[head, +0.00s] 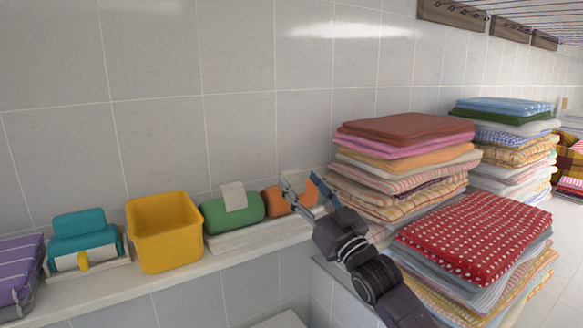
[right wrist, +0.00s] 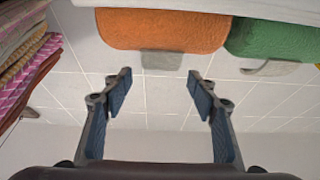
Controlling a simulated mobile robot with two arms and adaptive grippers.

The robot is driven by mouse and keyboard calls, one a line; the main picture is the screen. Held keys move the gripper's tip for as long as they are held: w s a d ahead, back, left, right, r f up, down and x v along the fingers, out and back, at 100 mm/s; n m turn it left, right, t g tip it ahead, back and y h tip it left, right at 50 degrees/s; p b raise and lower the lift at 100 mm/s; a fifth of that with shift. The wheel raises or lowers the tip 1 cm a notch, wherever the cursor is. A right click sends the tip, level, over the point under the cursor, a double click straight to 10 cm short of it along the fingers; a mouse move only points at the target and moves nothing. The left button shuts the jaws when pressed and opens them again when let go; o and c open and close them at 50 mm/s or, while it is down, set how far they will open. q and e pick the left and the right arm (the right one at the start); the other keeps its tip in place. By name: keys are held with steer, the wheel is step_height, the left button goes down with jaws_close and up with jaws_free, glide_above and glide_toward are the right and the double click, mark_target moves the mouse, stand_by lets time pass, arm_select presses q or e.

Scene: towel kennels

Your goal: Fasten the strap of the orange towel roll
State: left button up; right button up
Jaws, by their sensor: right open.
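The orange towel roll (head: 273,199) lies on the narrow wall shelf, right of the green towel roll (head: 232,212). In the head view my right gripper hides part of it. In the right wrist view the orange roll (right wrist: 165,30) is at the top centre. A pale grey strap end (right wrist: 161,60) stands out from it, between and beyond my fingertips. My right gripper (head: 312,187) is open and empty in front of the orange roll, also seen in the right wrist view (right wrist: 160,85). It does not touch the strap. My left gripper is not in view.
A yellow bin (head: 164,232) and a teal roll (head: 84,238) stand further left on the shelf (head: 215,262), with a purple striped towel (head: 20,270) at the far left. Tall towel stacks (head: 400,165) stand close right of my right gripper. The tiled wall is behind.

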mark_target(294, 175)
steer(key=shift+p+x, duration=0.5)
steer(key=shift+x, duration=0.7)
steer(key=shift+w+a+r+p, duration=0.15)
steer(key=shift+w+a+p, duration=0.2)
steer(key=shift+w+a, duration=0.65)
steer(key=shift+d+r, duration=0.15)
steer(key=shift+d, duration=0.05)
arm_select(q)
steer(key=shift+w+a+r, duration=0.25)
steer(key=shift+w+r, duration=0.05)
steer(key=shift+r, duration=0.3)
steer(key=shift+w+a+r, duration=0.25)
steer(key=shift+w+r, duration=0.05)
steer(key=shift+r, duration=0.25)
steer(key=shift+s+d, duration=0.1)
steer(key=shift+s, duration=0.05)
arm_select(e)
steer(key=shift+c, duration=0.6)
